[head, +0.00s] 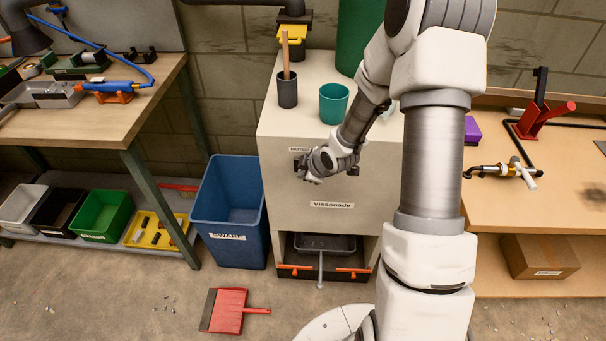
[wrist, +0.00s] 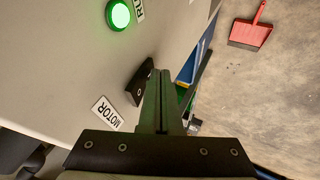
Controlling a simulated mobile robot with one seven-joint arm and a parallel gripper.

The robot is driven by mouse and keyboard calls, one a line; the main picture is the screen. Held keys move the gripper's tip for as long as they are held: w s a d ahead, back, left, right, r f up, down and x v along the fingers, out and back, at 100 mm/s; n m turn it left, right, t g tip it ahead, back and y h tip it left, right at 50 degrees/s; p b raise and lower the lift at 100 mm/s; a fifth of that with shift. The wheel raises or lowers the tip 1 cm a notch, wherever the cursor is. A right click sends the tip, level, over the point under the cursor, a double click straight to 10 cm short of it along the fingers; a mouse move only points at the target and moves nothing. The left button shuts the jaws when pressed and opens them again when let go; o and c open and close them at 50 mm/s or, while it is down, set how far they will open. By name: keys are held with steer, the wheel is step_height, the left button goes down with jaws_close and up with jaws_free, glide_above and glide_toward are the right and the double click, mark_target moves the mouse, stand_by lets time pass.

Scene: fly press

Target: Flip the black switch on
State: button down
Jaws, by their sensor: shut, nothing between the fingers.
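The black switch (wrist: 139,84) is on the pale front panel of the cabinet, beside the MOTOR label (wrist: 106,113) in the wrist view. In the head view, my gripper (head: 308,179) is in front of the panel just below the MOTOR label (head: 300,150) and hides most of the switch area. My gripper (wrist: 164,72) is shut and empty. In the wrist view its fingertips are right beside the switch and overlap its edge; I cannot tell whether they touch it. A round green lamp (wrist: 118,14) next to a partly cut-off label glows bright green.
The cabinet (head: 330,220) carries a grey cup (head: 287,92) and a teal cup (head: 334,103) on top. A blue bin (head: 225,200) stands left of it and a red dustpan (head: 225,311) lies on the floor. Workbenches flank both sides.

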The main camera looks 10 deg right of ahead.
steer(key=shift+r, duration=0.1)
steer(key=shift+r+p, duration=0.6)
steer(key=shift+r, duration=0.15)
steer(key=shift+f, duration=0.1)
